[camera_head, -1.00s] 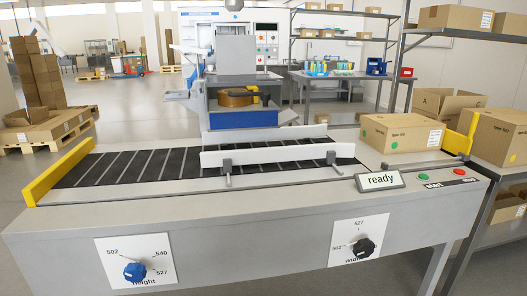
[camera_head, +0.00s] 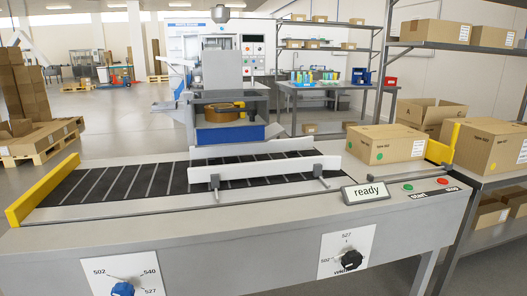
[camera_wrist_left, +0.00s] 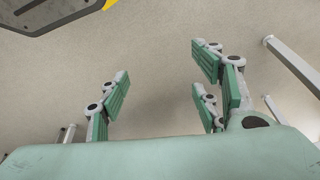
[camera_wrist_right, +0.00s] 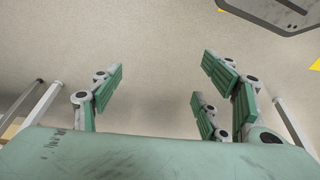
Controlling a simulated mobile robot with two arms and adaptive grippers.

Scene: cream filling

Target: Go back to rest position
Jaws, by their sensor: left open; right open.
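Neither gripper shows in the head view. My left gripper (camera_wrist_left: 160,90) shows in the left wrist view with its green-padded fingers spread apart and nothing between them. My right gripper (camera_wrist_right: 155,88) shows in the right wrist view, also spread and empty. Behind both is plain beige floor. The head view shows the grey conveyor machine (camera_head: 200,235) in front of me, with a blue height knob (camera_head: 122,289), a black width knob (camera_head: 351,260) and a sign (camera_head: 364,193) reading "ready".
A closed carton (camera_head: 385,151) with a green dot sits at the conveyor's right end. Another carton (camera_head: 490,152) stands right of it, by a yellow guide. A green button (camera_head: 407,187) and a red button (camera_head: 436,182) sit on the panel. Stacked boxes on a pallet (camera_head: 45,148) stand at far left.

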